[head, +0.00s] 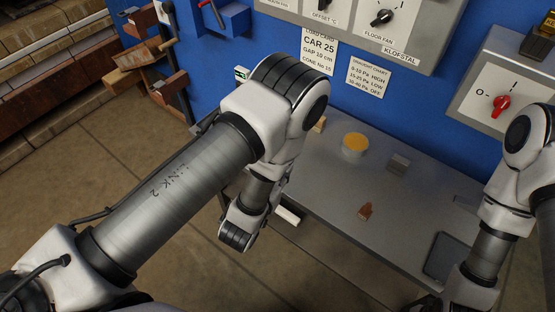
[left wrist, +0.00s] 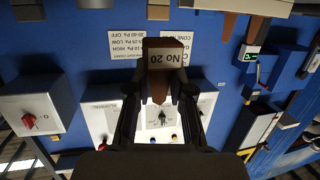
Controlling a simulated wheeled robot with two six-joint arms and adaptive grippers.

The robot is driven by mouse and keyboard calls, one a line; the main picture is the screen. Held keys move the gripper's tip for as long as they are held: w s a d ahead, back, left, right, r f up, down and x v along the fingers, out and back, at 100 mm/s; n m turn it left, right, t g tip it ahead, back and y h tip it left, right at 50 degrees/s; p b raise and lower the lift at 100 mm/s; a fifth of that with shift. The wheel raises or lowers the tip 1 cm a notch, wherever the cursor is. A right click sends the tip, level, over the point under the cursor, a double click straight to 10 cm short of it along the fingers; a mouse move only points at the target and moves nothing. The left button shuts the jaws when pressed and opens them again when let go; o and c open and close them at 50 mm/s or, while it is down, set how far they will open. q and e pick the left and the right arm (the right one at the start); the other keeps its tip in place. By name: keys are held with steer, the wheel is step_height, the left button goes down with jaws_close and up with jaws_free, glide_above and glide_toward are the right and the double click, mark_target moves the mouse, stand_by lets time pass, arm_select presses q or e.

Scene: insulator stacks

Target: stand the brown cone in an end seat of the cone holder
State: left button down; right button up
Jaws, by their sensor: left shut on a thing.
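My left gripper (left wrist: 159,88) is shut on a brown, tapered piece (left wrist: 165,58) marked "No 20", which looks like a cone. The left wrist view is upside down, and the piece's narrow end points down in it. In the head view my left wrist hides the gripper and the piece. Another small brown cone (head: 366,211) stands on the grey table (head: 330,185); a brown tapered shape also shows at the top of the left wrist view (left wrist: 229,25). I cannot tell which thing is the cone holder. My right gripper (head: 428,303) is cut off at the bottom edge.
A round pot with a yellow top (head: 355,143) and a grey block (head: 398,163) stand at the back of the table. A dark flat tablet (head: 448,257) lies at the right. A blue wall with control boxes (head: 370,20) rises behind.

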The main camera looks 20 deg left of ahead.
arm_select(q)
steer(key=w+b, duration=0.1)
steer(key=b, duration=0.1)
steer(key=w+a+f+b, duration=0.1)
steer(key=w+b, duration=0.1)
steer(key=shift+w+a+f, duration=0.1)
steer(key=shift+a, duration=0.1)
steer(key=w+a, duration=0.1)
steer(key=w, duration=0.3)
steer(key=w+a, duration=0.1)
steer(key=w, duration=0.1)
steer(key=shift+w+a+b, duration=0.15)
steer(key=shift+a+b, duration=0.15)
steer(key=shift+a, duration=0.05)
steer(key=f+b, duration=0.2)
steer(key=f, duration=0.1)
steer(key=shift+w+f+b, duration=0.15)
steer(key=shift+w+b, duration=0.1)
steer(key=shift+b, duration=0.15)
steer(key=shift+w, duration=0.1)
steer(key=c, duration=1)
jaws_free()
steer(key=shift+c, duration=0.2)
arm_select(e)
step_height(320, 180, down, 9)
steer(key=shift+f, duration=0.2)
